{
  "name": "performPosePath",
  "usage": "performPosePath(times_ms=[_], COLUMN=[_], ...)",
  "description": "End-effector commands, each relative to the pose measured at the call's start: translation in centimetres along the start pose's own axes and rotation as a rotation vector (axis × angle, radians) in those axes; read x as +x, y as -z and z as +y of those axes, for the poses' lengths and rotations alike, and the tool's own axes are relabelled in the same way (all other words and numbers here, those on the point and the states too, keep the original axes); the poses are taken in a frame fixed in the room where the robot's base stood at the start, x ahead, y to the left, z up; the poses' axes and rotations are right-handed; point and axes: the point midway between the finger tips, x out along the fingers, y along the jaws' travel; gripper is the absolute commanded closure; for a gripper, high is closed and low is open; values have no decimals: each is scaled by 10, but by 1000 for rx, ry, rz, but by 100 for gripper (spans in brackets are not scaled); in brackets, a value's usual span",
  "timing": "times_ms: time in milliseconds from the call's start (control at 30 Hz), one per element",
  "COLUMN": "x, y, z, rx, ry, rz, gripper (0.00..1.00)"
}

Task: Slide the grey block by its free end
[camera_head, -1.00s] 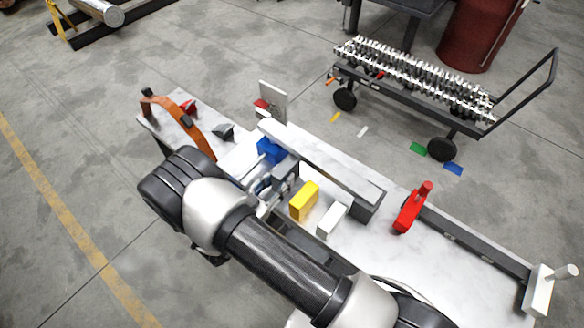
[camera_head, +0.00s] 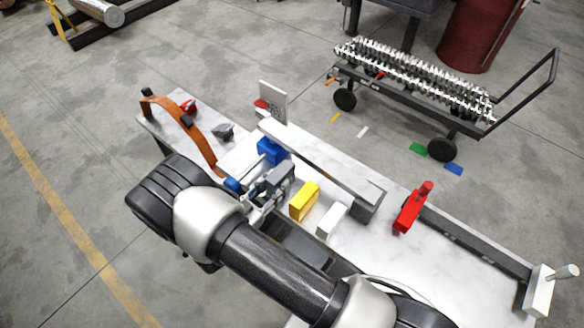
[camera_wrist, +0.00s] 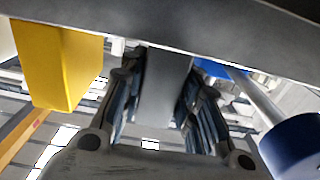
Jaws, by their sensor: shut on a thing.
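The grey block (camera_head: 281,177) stands on the light bench between the blue block (camera_head: 271,150) and the yellow block (camera_head: 304,200). My gripper (camera_head: 264,192) is at its near end, partly hidden behind my wrist. In the wrist view the grey block (camera_wrist: 165,85) sits between the two fingers of my gripper (camera_wrist: 158,108), which is shut on it. The far end of the grey block is hidden there by a dark bar across the top. The yellow block (camera_wrist: 58,62) shows to the left of the fingers.
A long pale bar (camera_head: 320,160) runs just behind the blocks. A white block (camera_head: 332,219) stands right of the yellow one. A blue-ended rod (camera_wrist: 292,148) is close on the right in the wrist view. A red handle (camera_head: 411,210) and an orange arch (camera_head: 190,128) flank the work area.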

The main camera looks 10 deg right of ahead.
Motion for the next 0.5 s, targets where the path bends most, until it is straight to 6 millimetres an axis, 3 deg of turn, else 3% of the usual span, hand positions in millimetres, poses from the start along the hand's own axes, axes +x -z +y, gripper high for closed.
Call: performPosePath(times_ms=[500], x=[-11], y=[2], z=[0], rx=[1], ry=[1], rz=[4], gripper=[93])
